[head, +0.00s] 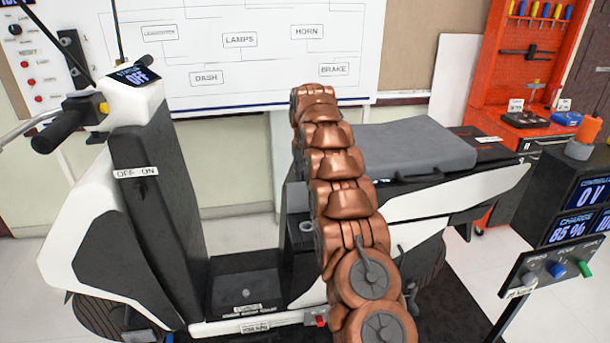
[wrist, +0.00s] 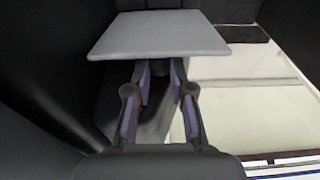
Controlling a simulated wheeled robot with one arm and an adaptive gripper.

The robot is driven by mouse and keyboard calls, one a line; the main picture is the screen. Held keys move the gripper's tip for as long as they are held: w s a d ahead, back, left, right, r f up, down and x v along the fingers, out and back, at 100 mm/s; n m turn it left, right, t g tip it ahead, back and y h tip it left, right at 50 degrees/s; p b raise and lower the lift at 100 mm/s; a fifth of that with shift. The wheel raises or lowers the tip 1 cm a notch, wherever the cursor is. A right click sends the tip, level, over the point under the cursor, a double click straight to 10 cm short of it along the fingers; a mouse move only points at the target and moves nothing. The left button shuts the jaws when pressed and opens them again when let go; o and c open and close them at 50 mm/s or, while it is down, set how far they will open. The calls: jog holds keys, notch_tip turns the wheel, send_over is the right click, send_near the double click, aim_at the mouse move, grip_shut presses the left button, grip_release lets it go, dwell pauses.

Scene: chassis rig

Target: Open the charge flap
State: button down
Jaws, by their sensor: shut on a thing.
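The charge flap looks to be the flat light-grey panel (wrist: 158,35) in the wrist view, standing out just beyond my fingertips. My gripper (wrist: 162,75) has its purple-padded fingers reaching up to the panel's near edge, and it is shut on the flap. The exact contact is hidden under that edge. In the head view a small grey panel (head: 297,197) shows just left of my copper-coloured arm, on the scooter body below the seat, and is probably the same flap. My gripper is hidden behind the arm there.
The scooter's grey seat (head: 405,150) lies behind and right of my arm. Its white and black front column (head: 155,205) stands at left, with the dark footboard (head: 245,278) between. A console with displays (head: 575,215) and a switch panel (head: 550,272) stand at right.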

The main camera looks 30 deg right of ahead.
jog(key=shift+w+d+f+p, duration=0.1)
jog(key=shift+w+d+p, duration=0.05)
jog(key=shift+w+p, duration=0.4)
jog(key=shift+w+d+f+p, duration=0.1)
jog(key=shift+w+d+p, duration=0.05)
jog(key=shift+w+p, duration=0.35)
jog(key=shift+w, duration=0.15)
jog(key=c, duration=1)
grip_release()
jog(key=shift+f, duration=0.1)
jog(key=shift+c, duration=0.2)
